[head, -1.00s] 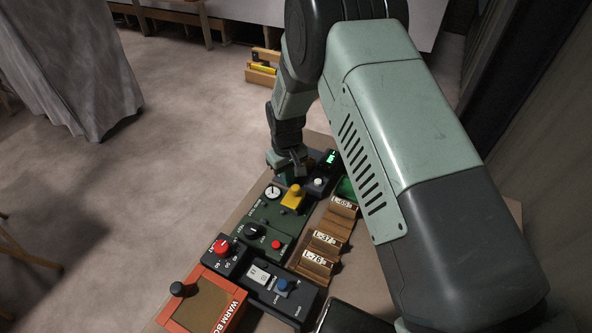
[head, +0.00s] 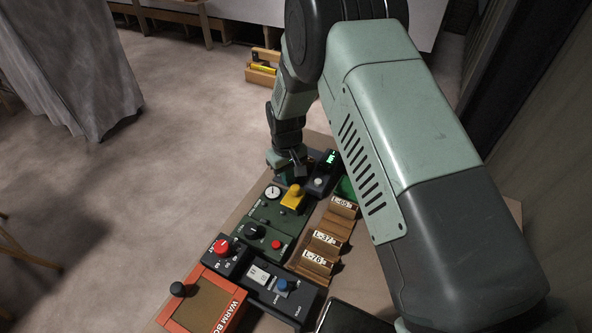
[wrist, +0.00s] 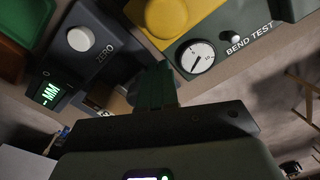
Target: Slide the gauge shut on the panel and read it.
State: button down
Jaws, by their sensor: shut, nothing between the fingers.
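The gauge is a dark unit with a white round ZERO button (head: 318,181) and a green lit display (head: 331,157) at the far end of the bench.
A yellow block (head: 293,197) and a white dial (head: 272,192) sit close to my gripper. Nearer are a black knob (head: 255,231), a red knob (head: 222,246), an orange-red box (head: 208,300) and a rack (head: 318,262) of numbered samples. Open floor lies left.

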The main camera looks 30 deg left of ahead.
jog(key=shift+w, duration=1.25)
dwell(0.5)
jog(key=shift+s, duration=0.15)
jog(key=shift+s, duration=0.45)
notch_tip(320, 180, up, 6)
dwell(0.6)
dwell(0.4)
